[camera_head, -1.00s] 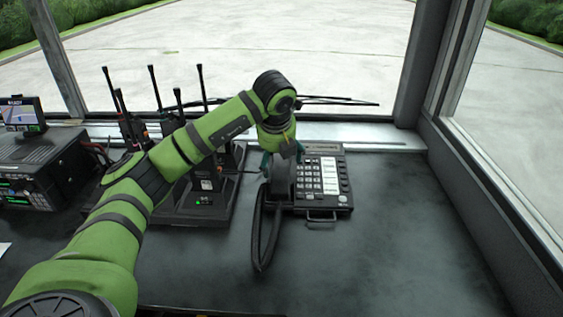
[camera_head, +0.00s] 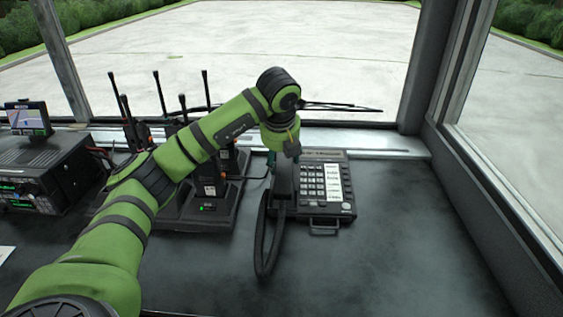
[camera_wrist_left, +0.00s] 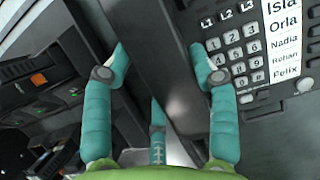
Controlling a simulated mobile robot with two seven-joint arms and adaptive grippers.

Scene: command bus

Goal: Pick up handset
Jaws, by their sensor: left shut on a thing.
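A black desk phone (camera_head: 333,187) with a keypad and a name list stands on the dark desk. Its black handset (camera_head: 283,181) lies along the phone's left side, with a looped cord (camera_head: 262,240) hanging toward the front. My left gripper (camera_head: 282,160) comes down over the handset from above, partly hidden by my wrist. In the left wrist view the teal fingers (camera_wrist_left: 160,65) stand on both sides of the handset (camera_wrist_left: 150,45) and are shut on it. The keypad (camera_wrist_left: 232,50) is just right of the fingers. I cannot tell whether the handset is clear of its cradle. My right gripper is not in view.
A charging dock (camera_head: 215,212) with several upright radios stands left of the phone, behind my left arm. A radio unit (camera_head: 42,170) with a small screen is at the far left. The desk right of the phone is clear up to the window frame.

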